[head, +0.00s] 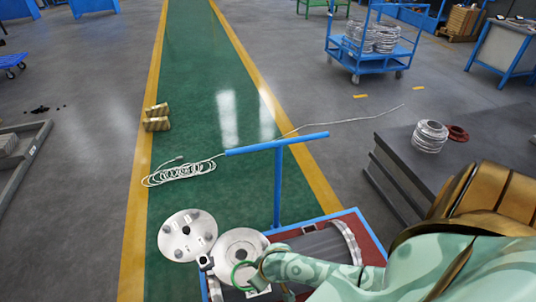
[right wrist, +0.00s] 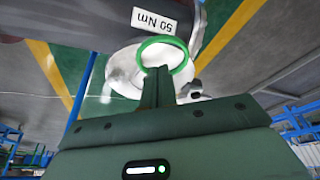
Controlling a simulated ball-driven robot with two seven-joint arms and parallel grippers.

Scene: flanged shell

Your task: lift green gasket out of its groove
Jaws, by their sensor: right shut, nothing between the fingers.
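The green gasket (head: 234,276) is a thin ring at the front edge of the pale round flange (head: 240,243) in the head view. Whether it sits in a groove cannot be told. The right wrist view shows the gasket (right wrist: 163,39) as a full loop just beyond my right gripper (right wrist: 157,70). The fingers are shut together with nothing between them. Their tips overlap the near edge of the ring, and contact cannot be judged. In the head view my right arm comes in from the right and hides part of the flange's surroundings. My left gripper is out of view.
A round pale cover (head: 187,235) with several dark knobs lies left of the flange. A blue cart with a T-shaped handle (head: 277,143) stands around the work. A white "50 Nm" label (right wrist: 160,20) is close by. A dark platform (head: 400,145) is at right; the green floor lane is mostly clear.

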